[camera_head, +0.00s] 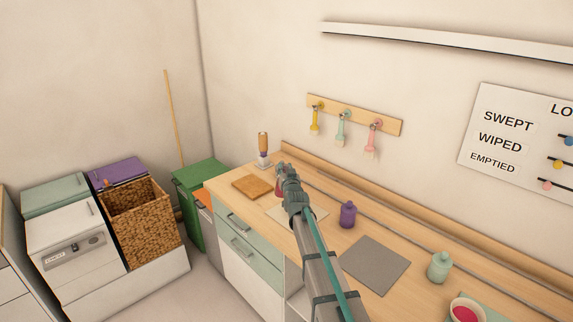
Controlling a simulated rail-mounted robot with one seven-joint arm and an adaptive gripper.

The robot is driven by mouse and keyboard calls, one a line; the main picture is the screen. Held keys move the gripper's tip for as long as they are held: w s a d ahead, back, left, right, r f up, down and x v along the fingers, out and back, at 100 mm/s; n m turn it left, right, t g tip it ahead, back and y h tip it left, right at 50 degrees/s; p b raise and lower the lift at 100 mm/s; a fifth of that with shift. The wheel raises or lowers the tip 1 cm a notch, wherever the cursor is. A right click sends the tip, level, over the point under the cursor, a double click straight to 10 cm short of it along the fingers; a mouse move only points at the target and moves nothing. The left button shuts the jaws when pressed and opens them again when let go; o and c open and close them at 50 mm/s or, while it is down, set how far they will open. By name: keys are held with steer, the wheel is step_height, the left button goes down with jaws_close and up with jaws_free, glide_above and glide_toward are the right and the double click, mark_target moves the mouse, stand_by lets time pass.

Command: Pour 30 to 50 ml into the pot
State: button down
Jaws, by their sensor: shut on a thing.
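My gripper (285,171) is over the far left part of the wooden counter, seen from behind along my arm. It is shut on a small dark pink thing (279,186), which is mostly hidden by the gripper, so I cannot tell its shape or tilt. I cannot tell for sure which vessel is the pot. A purple jar (348,215) stands upright on the counter right of my gripper. A mint-green jar (439,267) stands further right. A pale bowl (453,307) with dark pink contents is cut off at the bottom right edge.
A wooden board (251,187), a wooden-handled brush (263,148) and a grey mat (367,265) are on the counter (396,239). A pale mat lies under my gripper. Small brushes hang from a wall rack (352,113). A wicker basket (143,223) and bins are at left.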

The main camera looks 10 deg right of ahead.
steer(key=shift+a+r+p, duration=0.2)
steer(key=shift+a+p, duration=0.15)
steer(key=shift+p, duration=1.9)
steer(key=shift+a+n+p, duration=0.15)
steer(key=shift+n+p, duration=0.15)
steer(key=shift+a+f+n+p, duration=0.2)
steer(key=shift+a+n+p, duration=0.3)
steer(key=shift+a+p, duration=0.25)
steer(key=shift+f, duration=0.1)
